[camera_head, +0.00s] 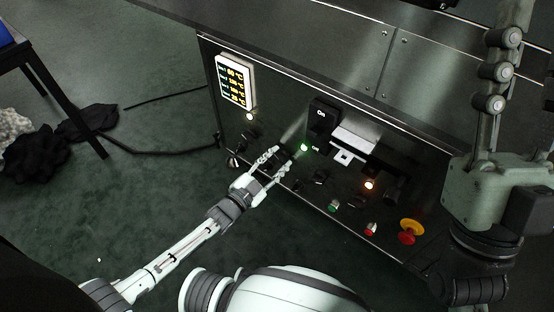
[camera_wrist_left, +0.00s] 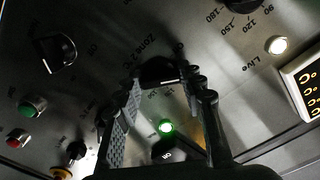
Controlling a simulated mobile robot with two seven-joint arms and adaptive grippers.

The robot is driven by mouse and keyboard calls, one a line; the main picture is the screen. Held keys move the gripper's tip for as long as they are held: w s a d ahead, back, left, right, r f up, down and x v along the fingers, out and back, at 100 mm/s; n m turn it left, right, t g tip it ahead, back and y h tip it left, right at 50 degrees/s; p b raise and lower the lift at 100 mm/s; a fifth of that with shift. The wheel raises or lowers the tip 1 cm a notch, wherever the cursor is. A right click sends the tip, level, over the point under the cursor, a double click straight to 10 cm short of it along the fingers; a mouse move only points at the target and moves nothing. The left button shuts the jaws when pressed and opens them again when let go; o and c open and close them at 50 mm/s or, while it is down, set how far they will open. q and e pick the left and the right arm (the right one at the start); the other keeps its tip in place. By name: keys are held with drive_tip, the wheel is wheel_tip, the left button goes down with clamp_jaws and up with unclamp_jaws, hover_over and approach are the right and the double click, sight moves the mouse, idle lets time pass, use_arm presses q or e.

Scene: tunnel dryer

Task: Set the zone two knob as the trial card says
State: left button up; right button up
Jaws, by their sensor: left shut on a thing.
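My left gripper (camera_head: 274,162) reaches the dark front panel from the left. It is shut on the zone two knob (camera_wrist_left: 158,70), a dark dial under the "Zone 2 °C" lettering in the left wrist view. The fingers (camera_wrist_left: 165,100) stand on either side of it and partly hide it, so its pointer setting cannot be read. In the head view the knob is mostly behind the fingers. No trial card with readable text shows. My right gripper (camera_head: 497,75) is raised close to the camera at the right, with its fingertips cut off or unclear.
A white-framed display (camera_head: 236,82) with yellow figures is at the panel's upper left.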

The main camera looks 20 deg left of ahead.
use_arm(q)
drive_tip(key=shift+n, duration=0.3)
idle(0.4)
drive_tip(key=o, duration=1.1)
drive_tip(key=shift+s, duration=0.15)
drive_tip(key=v, duration=1.2)
